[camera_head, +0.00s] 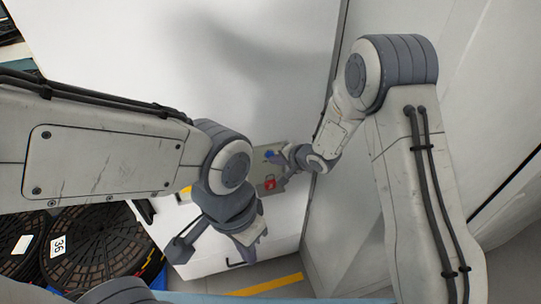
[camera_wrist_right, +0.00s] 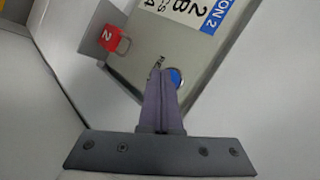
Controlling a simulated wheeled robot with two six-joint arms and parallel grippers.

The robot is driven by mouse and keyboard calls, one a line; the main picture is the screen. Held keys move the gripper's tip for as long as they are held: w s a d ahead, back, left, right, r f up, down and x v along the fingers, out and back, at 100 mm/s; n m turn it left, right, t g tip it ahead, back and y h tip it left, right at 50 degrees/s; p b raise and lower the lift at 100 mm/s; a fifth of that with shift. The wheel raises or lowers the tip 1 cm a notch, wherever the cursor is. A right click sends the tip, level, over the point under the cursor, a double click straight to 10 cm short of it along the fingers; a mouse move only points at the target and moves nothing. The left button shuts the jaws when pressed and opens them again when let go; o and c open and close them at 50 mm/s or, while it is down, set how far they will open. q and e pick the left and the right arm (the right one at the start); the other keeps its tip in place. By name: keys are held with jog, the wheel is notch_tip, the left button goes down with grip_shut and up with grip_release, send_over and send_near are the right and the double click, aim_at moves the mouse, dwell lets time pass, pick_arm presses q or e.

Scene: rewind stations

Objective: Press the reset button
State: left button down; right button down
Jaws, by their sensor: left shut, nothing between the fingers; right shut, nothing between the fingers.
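A blue round button (camera_wrist_right: 176,78) sits on a grey panel (camera_wrist_right: 140,55) in the right wrist view, partly covered by my fingers. Its own lettering is not readable. The button also shows in the head view (camera_head: 269,155). My right gripper (camera_wrist_right: 160,72) is shut and empty, its fingertips just left of the button in the wrist view. I cannot tell whether they touch the panel. In the head view the right gripper (camera_head: 284,160) is small, beside the panel. My left gripper (camera_head: 250,238) is shut and empty, lower and nearer, away from the panel.
A red padlock-like tag marked 2 (camera_wrist_right: 114,39) hangs at the panel's left edge. A white and blue label (camera_wrist_right: 190,10) is at its top. Large white walls stand around it. Black round reels (camera_head: 95,245) lie at lower left; a yellow floor stripe (camera_head: 265,286) runs below.

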jog(key=shift+w+a, duration=0.1)
jog(key=shift+w, duration=0.2)
dwell(0.4)
jog(key=shift+s, duration=0.1)
jog(key=shift+s+d+p, duration=0.25)
jog(key=shift+s+p, duration=0.05)
jog(key=shift+s, duration=0.4)
jog(key=s, duration=0.1)
jog(key=s+d, duration=0.1)
jog(key=s, duration=0.2)
jog(key=shift+s+d, duration=0.25)
jog(key=shift+s, duration=0.1)
dwell(0.6)
